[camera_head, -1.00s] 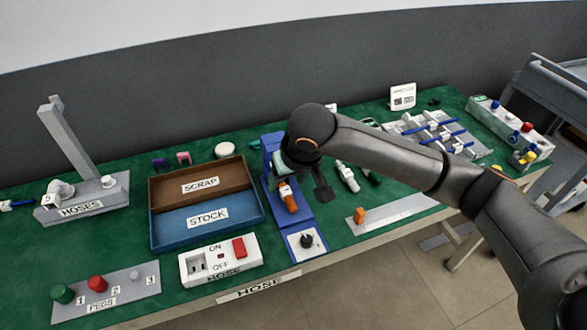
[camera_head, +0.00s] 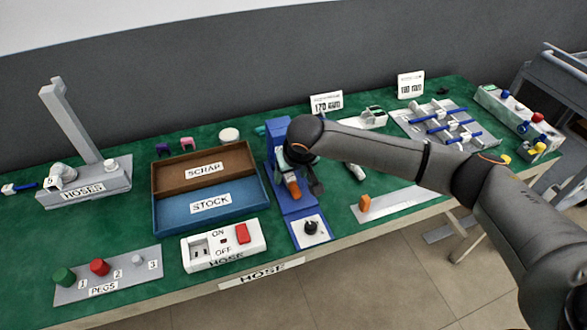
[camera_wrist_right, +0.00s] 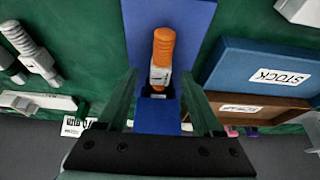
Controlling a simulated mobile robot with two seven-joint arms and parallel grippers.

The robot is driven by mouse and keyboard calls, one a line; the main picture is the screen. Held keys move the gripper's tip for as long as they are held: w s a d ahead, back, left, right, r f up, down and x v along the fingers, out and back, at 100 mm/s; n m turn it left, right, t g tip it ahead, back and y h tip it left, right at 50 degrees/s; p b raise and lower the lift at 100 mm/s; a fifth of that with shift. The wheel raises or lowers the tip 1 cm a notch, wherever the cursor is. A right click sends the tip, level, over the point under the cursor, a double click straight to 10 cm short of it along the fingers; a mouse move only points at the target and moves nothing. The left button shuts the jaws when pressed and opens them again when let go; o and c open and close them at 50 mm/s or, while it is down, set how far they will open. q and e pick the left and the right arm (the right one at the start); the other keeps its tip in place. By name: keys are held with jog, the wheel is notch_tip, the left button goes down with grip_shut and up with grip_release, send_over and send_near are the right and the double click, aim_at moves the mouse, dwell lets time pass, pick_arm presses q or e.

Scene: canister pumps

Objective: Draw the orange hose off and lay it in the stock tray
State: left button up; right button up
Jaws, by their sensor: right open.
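The orange hose (camera_head: 292,187) sits on the blue stand (camera_head: 312,208), partly behind my right gripper in the head view. In the right wrist view the orange hose (camera_wrist_right: 163,46) points away from a grey-white collar, ahead of my jaws. My right gripper (camera_head: 303,188) is open, with its fingers to either side of the hose's line. In the right wrist view no finger visibly touches the orange part. The blue stock tray (camera_head: 246,216) is left of the stand and looks empty. It also shows in the right wrist view (camera_wrist_right: 235,65). My left gripper is out of view.
The brown scrap tray (camera_head: 163,187) adjoins the stock tray at the back. A white switch box (camera_head: 225,256) stands in front of them. A peg strip (camera_head: 130,275) lies front left, and the grey hoses stand (camera_head: 112,187) is further back. Green table is clear between these.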

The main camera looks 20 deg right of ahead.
aim_at(295, 188)
jog(key=shift+w+f, duration=0.15)
jog(key=shift+f, duration=0.15)
jog(key=shift+c, duration=0.3)
grip_shut()
dwell(0.3)
jog(key=shift+s+p, duration=1.8)
jog(key=shift+p, duration=0.25)
